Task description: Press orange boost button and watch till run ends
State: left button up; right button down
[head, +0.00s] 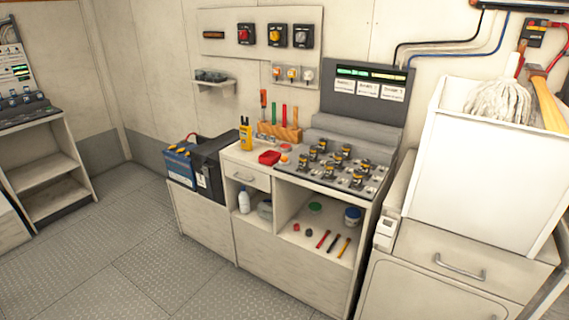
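Neither of my grippers is in view. A small orange round piece (285,147) is on the bench top beside a red block (269,158). I cannot tell which of these is the boost button. A dark console (365,90) at the back of the bench has a lit green display (372,72); its text is too small to read.
The bench holds several black-and-yellow fittings (345,150), a yellow meter (245,133) and a tool rack (280,132). A battery (180,165) stands left. A white bin (470,165) with a mop sits right. Grey floor (130,260) is clear in front and left.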

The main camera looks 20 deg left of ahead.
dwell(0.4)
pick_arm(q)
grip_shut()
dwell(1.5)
